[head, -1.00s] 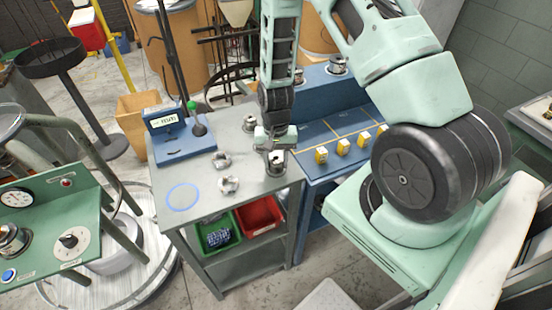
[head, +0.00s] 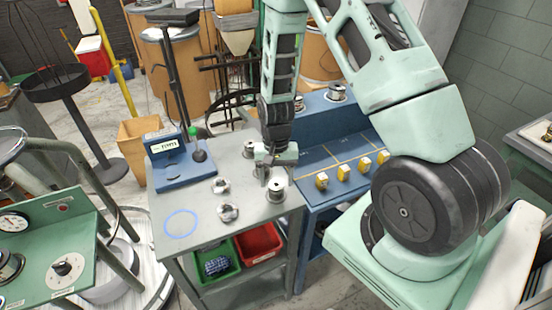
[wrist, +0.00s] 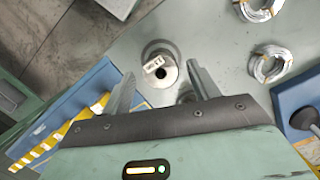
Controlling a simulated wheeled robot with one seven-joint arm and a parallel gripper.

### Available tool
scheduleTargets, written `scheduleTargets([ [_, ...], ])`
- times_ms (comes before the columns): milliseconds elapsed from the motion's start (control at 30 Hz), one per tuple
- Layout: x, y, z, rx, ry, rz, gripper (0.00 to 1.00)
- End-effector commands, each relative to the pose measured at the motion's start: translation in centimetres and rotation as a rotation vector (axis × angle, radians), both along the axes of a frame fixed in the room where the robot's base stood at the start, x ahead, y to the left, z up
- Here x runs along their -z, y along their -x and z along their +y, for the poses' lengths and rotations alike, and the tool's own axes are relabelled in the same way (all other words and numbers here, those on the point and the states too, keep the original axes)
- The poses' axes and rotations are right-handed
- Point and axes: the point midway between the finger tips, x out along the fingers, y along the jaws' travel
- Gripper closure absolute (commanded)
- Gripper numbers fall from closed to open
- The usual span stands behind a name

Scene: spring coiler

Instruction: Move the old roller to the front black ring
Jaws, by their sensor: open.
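A metal roller (head: 276,188) with a dark centre stands upright near the front right corner of the grey table (head: 250,216). In the wrist view this roller (wrist: 163,77) carries a small white tag with dark writing, too small to read surely. A black ring (wrist: 146,47) shows around its far side; the rest is hidden. My gripper (head: 274,163) is open just above and behind the roller. In the wrist view its fingers (wrist: 160,80) are spread on both sides of the roller, and I cannot tell whether they touch it. Another roller (head: 249,150) stands farther back.
Two wire coils (head: 221,186) (head: 228,212) lie left of the roller. An empty blue ring (head: 182,223) marks the front left. A blue scale (head: 167,163) stands at the back left. The blue bench (head: 325,155) with yellow blocks (head: 343,173) adjoins on the right.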

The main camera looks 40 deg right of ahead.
Motion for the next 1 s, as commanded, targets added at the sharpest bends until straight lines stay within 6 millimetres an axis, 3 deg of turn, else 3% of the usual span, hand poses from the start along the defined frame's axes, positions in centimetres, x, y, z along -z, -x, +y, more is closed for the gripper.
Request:
scheduleTargets([
  [300,-5.6,-0.8,-0.5,-0.002,0.001,-0.006,0.40],
  [633,-9.0,-1.0,-0.2,-0.020,-0.003,-0.006,0.40],
  [733,-10.8,-0.7,3.0,-0.128,-0.019,-0.028,0.40],
  [833,-13.7,1.0,8.8,-0.345,-0.046,-0.066,0.40],
  [900,-15.9,3.4,13.1,-0.537,-0.062,-0.097,0.40],
  [1000,-18.5,7.9,18.0,-0.810,-0.072,-0.133,0.40],
])
